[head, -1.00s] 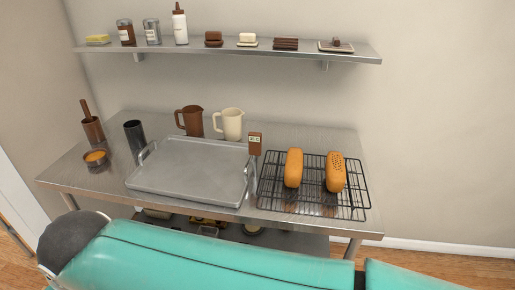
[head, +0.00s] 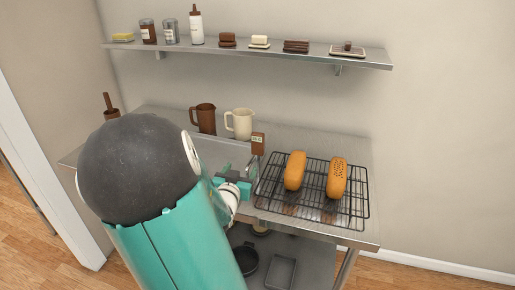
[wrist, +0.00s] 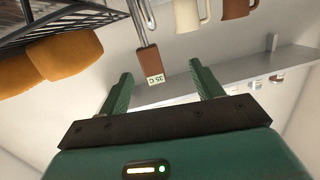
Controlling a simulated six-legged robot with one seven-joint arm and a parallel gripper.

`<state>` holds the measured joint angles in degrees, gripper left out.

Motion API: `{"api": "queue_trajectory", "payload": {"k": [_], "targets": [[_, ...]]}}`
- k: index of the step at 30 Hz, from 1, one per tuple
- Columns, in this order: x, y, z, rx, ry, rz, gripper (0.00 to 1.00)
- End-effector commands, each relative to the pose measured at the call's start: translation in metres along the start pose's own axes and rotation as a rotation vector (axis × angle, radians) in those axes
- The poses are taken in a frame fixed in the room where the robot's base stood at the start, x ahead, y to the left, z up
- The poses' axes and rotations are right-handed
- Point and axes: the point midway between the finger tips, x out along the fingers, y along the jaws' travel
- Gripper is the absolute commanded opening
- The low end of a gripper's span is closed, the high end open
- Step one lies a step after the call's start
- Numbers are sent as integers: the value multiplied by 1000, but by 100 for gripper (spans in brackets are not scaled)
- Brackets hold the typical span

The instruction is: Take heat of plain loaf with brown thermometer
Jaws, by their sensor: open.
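The brown thermometer (head: 257,143) stands upright between the tray and the rack. In the wrist view the thermometer (wrist: 148,62) shows a small pale display with a number and C. The plain loaf (head: 295,170), smooth and orange-brown, lies on the left of the rack; it also appears in the wrist view (wrist: 62,56). My gripper (head: 239,173) is open and empty, just left of and below the thermometer's head. In the wrist view the thermometer's head lies between the open fingers (wrist: 160,76); I cannot tell whether it is within their reach.
A loaf with dark dots (head: 337,178) lies right of the plain loaf on the black wire rack (head: 316,207). A brown mug (head: 204,118) and a cream mug (head: 239,123) stand behind. A wall shelf (head: 250,53) holds jars and blocks. My arm hides most of the tray.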

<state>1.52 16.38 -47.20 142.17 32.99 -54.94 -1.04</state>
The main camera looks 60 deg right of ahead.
Motion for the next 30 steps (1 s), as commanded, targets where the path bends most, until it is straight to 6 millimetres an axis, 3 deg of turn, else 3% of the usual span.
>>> {"api": "queue_trajectory", "payload": {"k": [3,6,18,25,30], "targets": [[6,21,-11,-36,90,64,65],[13,27,-16,-45,117,83,65],[82,33,-24,-44,115,79,65],[99,34,-27,-43,113,77,65],[125,30,-34,-44,115,77,65]]}}
